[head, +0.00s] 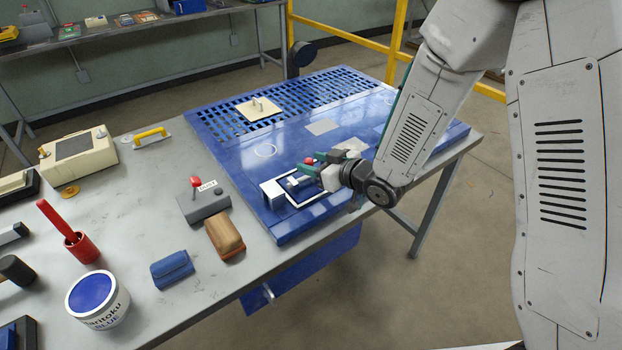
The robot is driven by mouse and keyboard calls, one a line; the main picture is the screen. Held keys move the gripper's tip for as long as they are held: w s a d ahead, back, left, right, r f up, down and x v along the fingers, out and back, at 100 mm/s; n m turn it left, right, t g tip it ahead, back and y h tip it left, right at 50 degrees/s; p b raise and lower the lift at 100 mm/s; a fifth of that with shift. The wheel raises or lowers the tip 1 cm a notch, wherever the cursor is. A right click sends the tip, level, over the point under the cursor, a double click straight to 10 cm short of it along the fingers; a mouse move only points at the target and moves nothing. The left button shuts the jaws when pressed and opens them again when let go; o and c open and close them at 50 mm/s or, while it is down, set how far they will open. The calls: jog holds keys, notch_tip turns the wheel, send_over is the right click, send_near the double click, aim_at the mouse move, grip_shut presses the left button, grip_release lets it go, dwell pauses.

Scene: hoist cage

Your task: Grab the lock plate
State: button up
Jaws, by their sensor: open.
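A cream square plate (258,108) with small upright pegs lies on the slotted back part of the blue panel (240,165). A white bracket with a dark-edged frame (275,190) sits at the panel's near edge, with small metal parts and a red knob (309,161) beside it. I cannot tell for certain which of these is the lock plate. My gripper (305,176), with green fingers, is open over the framed fitting and partly hides it. It is well apart from the cream plate. Whether the fingers touch the fitting is unclear.
A grey box with a red lever (203,200), a wooden block (224,237), a blue block (172,269), a red holder (80,247) and a blue-topped tin (97,299) stand left of the panel. Yellow railing (350,40) stands behind. The panel's middle is mostly clear.

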jog(key=x, duration=0.4)
jog(key=shift+s, duration=0.1)
grip_shut()
dwell(1.3)
